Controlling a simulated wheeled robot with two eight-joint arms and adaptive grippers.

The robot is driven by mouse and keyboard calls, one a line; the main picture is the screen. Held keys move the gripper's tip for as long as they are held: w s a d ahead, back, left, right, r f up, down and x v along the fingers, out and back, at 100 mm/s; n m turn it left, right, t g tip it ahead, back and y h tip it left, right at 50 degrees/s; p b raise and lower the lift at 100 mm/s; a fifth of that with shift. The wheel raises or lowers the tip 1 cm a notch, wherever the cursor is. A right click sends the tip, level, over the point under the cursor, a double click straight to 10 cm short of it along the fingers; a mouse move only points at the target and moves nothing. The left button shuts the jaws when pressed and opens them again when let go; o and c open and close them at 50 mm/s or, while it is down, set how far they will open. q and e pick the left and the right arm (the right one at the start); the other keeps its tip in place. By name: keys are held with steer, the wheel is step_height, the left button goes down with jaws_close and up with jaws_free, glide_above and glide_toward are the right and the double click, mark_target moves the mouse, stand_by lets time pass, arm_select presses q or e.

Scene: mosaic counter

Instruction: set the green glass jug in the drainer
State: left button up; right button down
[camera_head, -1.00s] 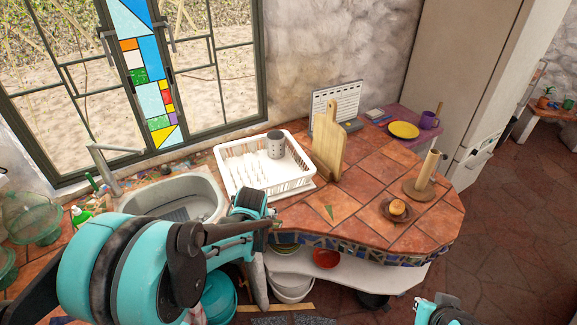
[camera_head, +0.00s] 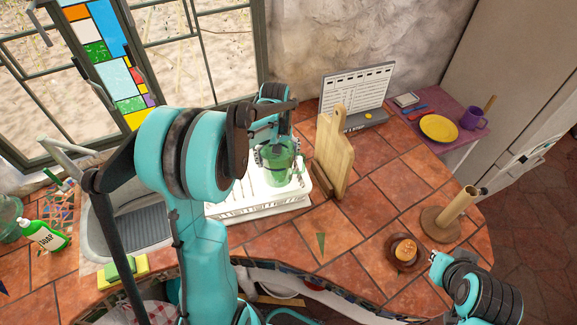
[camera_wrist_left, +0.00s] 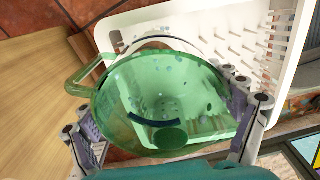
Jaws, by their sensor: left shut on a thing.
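The green glass jug (camera_head: 279,170) is in my left gripper (camera_head: 275,150), over the right part of the white drainer (camera_head: 262,209). In the left wrist view the jug (camera_wrist_left: 160,95) sits between the two fingers of my left gripper (camera_wrist_left: 158,112), its handle pointing left. The drainer (camera_wrist_left: 180,15) with its pegs lies behind and beside the jug there. I cannot tell whether the jug touches the drainer floor. My left arm hides the drainer's left part. My right gripper (camera_head: 440,268) is at the lower right, its fingers unclear.
A wooden cutting board (camera_head: 333,155) stands upright just right of the drainer. The sink (camera_head: 140,222) is on the left, with a soap bottle (camera_head: 45,236) beside it. Tiles between are clear.

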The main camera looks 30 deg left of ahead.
arm_select(q)
steer(key=shift+w+f, duration=0.1)
steer(key=shift+f, duration=0.25)
step_height(320, 180, down, 9)
steer(key=shift+f+b, duration=0.1)
steer(key=shift+b, duration=0.4)
steer(key=o, duration=1.2)
